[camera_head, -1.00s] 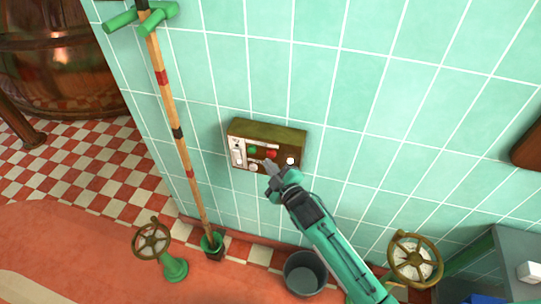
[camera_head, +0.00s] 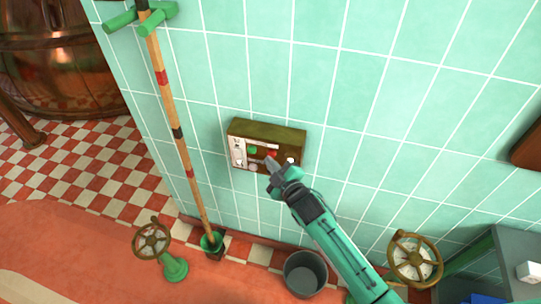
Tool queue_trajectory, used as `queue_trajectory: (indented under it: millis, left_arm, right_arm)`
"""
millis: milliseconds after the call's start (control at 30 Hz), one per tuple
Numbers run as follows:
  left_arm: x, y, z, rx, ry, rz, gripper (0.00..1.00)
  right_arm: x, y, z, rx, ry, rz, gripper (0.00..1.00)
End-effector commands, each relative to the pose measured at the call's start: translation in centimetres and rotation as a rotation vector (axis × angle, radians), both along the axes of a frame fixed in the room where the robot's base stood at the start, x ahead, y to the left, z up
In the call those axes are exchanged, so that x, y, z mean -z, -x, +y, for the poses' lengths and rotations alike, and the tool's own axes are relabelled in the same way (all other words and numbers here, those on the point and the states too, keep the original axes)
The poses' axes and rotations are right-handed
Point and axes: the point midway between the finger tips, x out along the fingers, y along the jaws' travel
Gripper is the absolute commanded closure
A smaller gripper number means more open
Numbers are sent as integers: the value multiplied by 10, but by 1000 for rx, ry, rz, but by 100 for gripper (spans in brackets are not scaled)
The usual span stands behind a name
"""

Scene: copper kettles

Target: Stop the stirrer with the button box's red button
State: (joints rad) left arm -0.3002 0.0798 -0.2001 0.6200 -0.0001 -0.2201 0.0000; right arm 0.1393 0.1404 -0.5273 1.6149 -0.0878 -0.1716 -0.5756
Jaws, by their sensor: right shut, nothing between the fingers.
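The button box (camera_head: 268,128) is an olive-brown box on the green tiled wall, with a pale front panel of buttons. Its red button (camera_head: 273,153) shows right of the green button (camera_head: 252,150), with white knobs below and to the right. My right gripper (camera_head: 268,160) is shut and empty, with its tip in front of the panel, just below and left of the red button. I cannot tell whether the tip touches the panel. The gripper hides part of the panel's lower middle. My left gripper is not in view. The stirrer cannot be made out.
A striped pole (camera_head: 174,120) stands left of the box in a green foot. Handwheels stand at lower left (camera_head: 152,241) and lower right (camera_head: 414,261). A grey bucket (camera_head: 305,274) is below my arm. A copper kettle (camera_head: 60,65) is at upper left.

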Motion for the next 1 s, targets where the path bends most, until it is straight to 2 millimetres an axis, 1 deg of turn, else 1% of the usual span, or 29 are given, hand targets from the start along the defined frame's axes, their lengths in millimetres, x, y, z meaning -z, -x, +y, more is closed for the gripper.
queue_trajectory:
  millis: [500, 733, 867, 1000]
  left_arm:
    - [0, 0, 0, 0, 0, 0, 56]
    - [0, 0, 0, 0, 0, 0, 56]
    - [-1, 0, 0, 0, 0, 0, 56]
    - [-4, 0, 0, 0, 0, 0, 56]
  right_arm:
    - [0, -6, -2, 1, 0, -1, 100]
    - [0, -6, -2, 1, 0, -1, 100]
    - [-1, -5, -2, 0, 0, 0, 100]
    - [-1, 1, 0, 0, -1, 0, 100]
